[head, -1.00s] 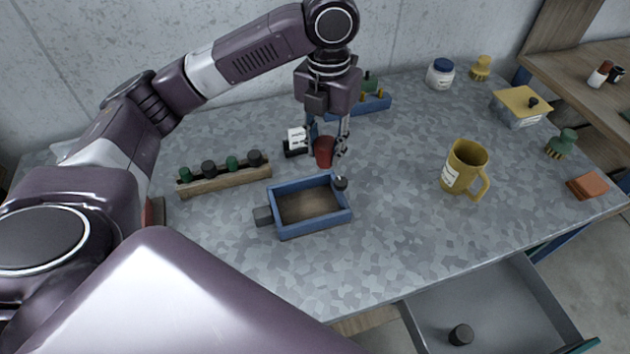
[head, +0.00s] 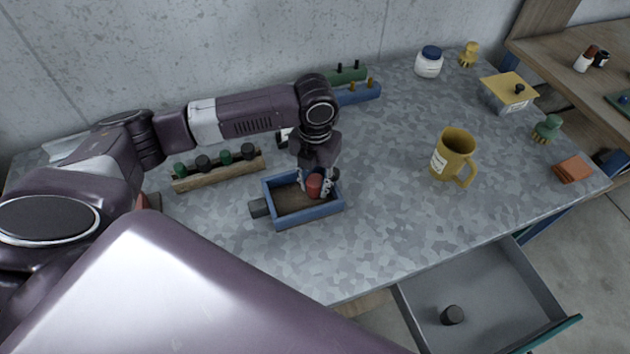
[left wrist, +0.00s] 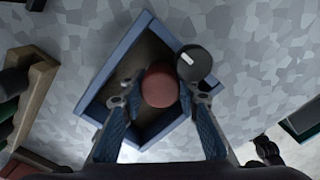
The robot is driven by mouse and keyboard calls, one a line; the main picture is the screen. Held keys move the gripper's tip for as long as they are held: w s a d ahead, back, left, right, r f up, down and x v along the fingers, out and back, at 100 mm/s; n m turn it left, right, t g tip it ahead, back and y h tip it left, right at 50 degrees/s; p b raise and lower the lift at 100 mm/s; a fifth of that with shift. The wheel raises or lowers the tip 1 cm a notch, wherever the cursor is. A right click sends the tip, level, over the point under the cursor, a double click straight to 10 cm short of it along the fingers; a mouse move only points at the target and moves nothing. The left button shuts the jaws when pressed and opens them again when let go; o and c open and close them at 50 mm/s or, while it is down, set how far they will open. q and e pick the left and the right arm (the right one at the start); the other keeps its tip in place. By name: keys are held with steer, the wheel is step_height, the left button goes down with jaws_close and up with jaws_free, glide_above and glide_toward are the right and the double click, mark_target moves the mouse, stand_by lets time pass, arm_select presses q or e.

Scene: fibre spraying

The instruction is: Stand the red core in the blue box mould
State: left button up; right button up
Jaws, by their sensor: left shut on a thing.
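The blue box mould (head: 277,222) sits on the metal table with its open top up and a dark knob at its left end. My left gripper (head: 315,187) points down over the right part of the mould, shut on the red core (head: 314,186). In the left wrist view the red core (left wrist: 160,86) is between the two fingertips (left wrist: 160,92), over the mould, whose blue wall (left wrist: 112,62) shows at upper left. The core looks upright; I cannot tell whether it touches the mould floor. My right gripper is not in view.
A wooden rack (head: 218,175) with green and black knobs stands left of the mould. A yellow mug (head: 453,156) stands to the right, with clear tabletop between. An open drawer (head: 480,290) juts out at the front right. A dark round knob (left wrist: 194,62) is beside the core.

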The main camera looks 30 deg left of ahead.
mark_target(315, 181)
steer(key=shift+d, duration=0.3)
arm_select(q)
steer(key=o, duration=0.9)
steer(key=shift+f, duration=0.1)
